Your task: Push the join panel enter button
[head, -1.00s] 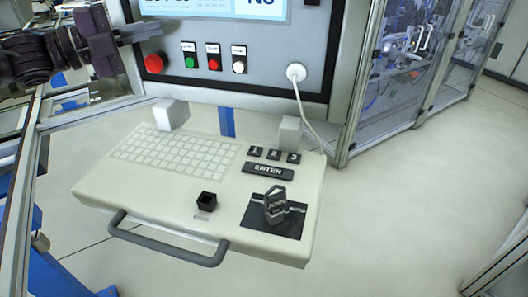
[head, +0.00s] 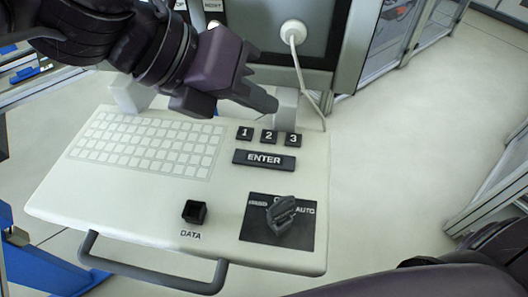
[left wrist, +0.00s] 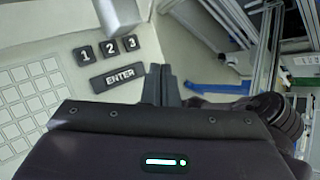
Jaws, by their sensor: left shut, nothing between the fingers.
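The black ENTER button (head: 264,159) is a wide bar on the pale join panel (head: 110,200), below the 1, 2 and 3 keys. It also shows in the left wrist view (left wrist: 118,76), left of the fingertips. My left gripper (head: 274,106) comes in from the left above the panel, its fingers shut and empty, near the number keys in the head view. In the left wrist view the shut fingers (left wrist: 160,72) are beside the right end of the ENTER button. I see no contact with it. My right gripper is not in view.
A white keypad (head: 145,145) lies left of the button. A black DATA socket (head: 194,211) and a rotary selector (head: 281,214) are nearer the panel's front. A grey handle (head: 150,272) runs along the front edge. A white cable (head: 298,70) hangs behind.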

